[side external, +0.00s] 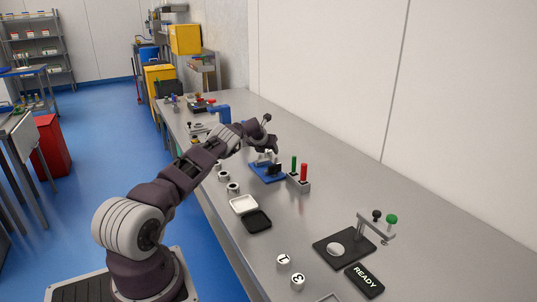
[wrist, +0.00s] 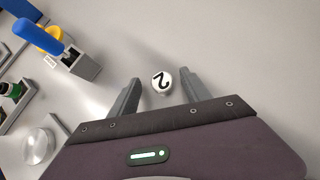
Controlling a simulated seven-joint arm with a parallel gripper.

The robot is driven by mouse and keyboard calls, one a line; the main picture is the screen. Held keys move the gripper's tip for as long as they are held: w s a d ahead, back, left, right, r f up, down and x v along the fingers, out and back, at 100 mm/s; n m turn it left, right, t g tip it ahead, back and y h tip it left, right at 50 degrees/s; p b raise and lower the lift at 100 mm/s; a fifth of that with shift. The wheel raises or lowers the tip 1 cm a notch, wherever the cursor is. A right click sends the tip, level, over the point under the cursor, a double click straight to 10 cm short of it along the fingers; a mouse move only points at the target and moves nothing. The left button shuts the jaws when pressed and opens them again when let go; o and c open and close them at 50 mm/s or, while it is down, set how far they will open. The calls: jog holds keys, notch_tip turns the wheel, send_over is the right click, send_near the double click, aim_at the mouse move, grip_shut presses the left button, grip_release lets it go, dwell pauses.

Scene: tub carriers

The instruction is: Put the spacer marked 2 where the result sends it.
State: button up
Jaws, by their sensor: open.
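The spacer marked 2 (wrist: 161,83) is a small pale cylinder with a black 2 on its top face, seen in the wrist view. My gripper (wrist: 159,80) is open, with one finger on each side of the spacer in that view. A gap shows on both sides, and I cannot tell how far above it the fingers are. In the side view my gripper (side external: 268,143) is over the bench near the blue fixture (side external: 268,173); I cannot make out spacer 2 there. Spacers marked 1 (side external: 283,260) and 3 (side external: 298,281) stand at the front. A black panel reads READY (side external: 364,281).
A black plate (side external: 330,256) carries a pale disc and a lever with a green knob (side external: 391,219). A white tray (side external: 242,202) and a black tray (side external: 257,222) lie at the bench's left edge. Red (side external: 304,172) and green (side external: 294,162) posts stand nearby.

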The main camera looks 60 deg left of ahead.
jog(key=shift+f, duration=0.1)
grip_shut()
jog(key=shift+w, duration=0.1)
